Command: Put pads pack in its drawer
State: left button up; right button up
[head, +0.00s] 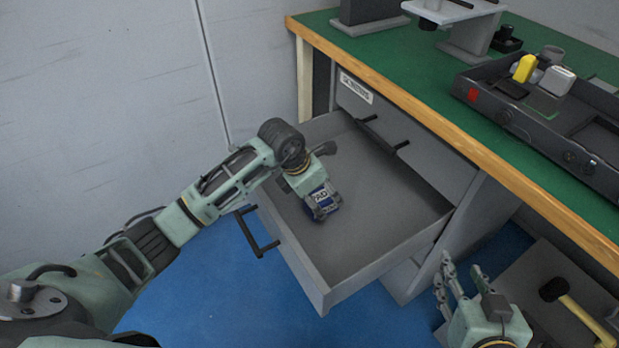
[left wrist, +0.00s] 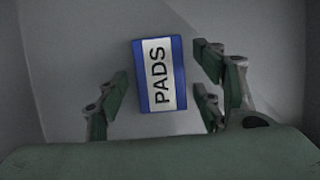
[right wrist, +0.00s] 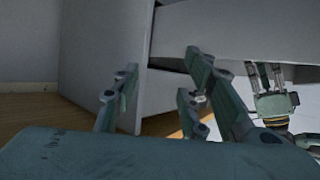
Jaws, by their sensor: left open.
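The pads pack (head: 322,203) is a blue and white box in the open grey drawer (head: 375,225), near its left side. In the left wrist view the pack (left wrist: 158,75) lies with its PADS label facing the camera. My left gripper (head: 318,195) is inside the drawer, directly over the pack. In the left wrist view its fingers (left wrist: 160,95) are open on both sides of the pack, with gaps between. My right gripper (head: 455,285) is apart from the drawer, at the lower right, with its fingers spread and empty.
The drawer handle (head: 257,235) is at the drawer's front. A closed drawer (head: 400,130) sits above it. The green workbench (head: 400,55) holds a dark tray (head: 540,125) of tools. A mallet (head: 580,315) lies low at the right. Most of the open drawer is empty.

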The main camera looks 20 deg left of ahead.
pick_arm(q)
jog(key=p+v, duration=0.2)
jog(key=v, duration=0.7)
jog(key=shift+r, duration=0.35)
pick_arm(e)
jog(key=s+d+f+g+h, duration=0.2)
jog(key=s+f+g, duration=0.4)
jog(key=s, duration=0.3)
jog(key=shift+s+d+f, duration=0.3)
jog(key=shift+d+f, duration=0.55)
jog(key=shift+f, duration=0.05)
pick_arm(q)
jog(key=shift+s, duration=0.1)
